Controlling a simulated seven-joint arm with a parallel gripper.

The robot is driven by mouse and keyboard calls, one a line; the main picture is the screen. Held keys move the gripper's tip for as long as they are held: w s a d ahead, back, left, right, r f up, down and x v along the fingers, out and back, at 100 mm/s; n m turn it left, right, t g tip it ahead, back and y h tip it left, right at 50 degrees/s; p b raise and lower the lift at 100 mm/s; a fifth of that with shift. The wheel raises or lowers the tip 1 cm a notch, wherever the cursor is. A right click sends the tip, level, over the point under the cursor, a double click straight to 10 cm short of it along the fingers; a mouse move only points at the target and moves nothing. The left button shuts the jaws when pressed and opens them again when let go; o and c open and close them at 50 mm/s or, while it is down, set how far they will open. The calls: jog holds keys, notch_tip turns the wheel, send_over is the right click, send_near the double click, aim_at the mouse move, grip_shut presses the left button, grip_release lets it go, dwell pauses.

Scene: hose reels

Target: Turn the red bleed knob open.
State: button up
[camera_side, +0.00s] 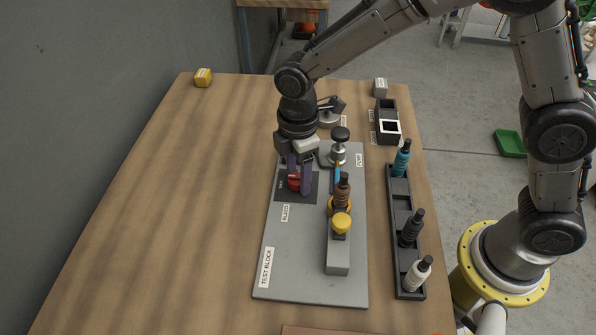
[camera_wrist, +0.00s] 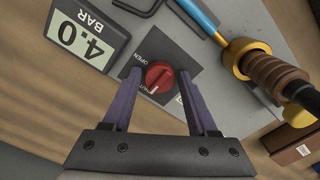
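The red bleed knob (camera_side: 294,181) sits on a dark square plate on the grey test block (camera_side: 290,270). In the wrist view the knob (camera_wrist: 159,76) has a white mark pointing toward the lower label, which seems to read SHUT; the OPEN label is at its upper left. My gripper (camera_side: 299,186) points down over the knob. In the wrist view the purple fingers of my gripper (camera_wrist: 159,76) stand on either side of the knob, with a visible gap at each side. It is open.
On the block's right are a brown ribbed fitting (camera_side: 342,190), a yellow knob (camera_side: 342,222) and a black-topped pump knob (camera_side: 340,136). A dark rack (camera_side: 403,205) with several bottle-like fittings stands farther right. The table left of the block is clear except for a yellow block (camera_side: 203,77).

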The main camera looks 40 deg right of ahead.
grip_shut()
jog(key=shift+m, duration=0.3)
jog(key=m, duration=0.4)
jog(key=shift+r, duration=0.1)
jog(key=m, duration=0.4)
jog(key=shift+m, duration=0.4)
jog(key=m, duration=0.4)
jog(key=shift+a+m, duration=0.1)
jog(key=shift+m, duration=2.1)
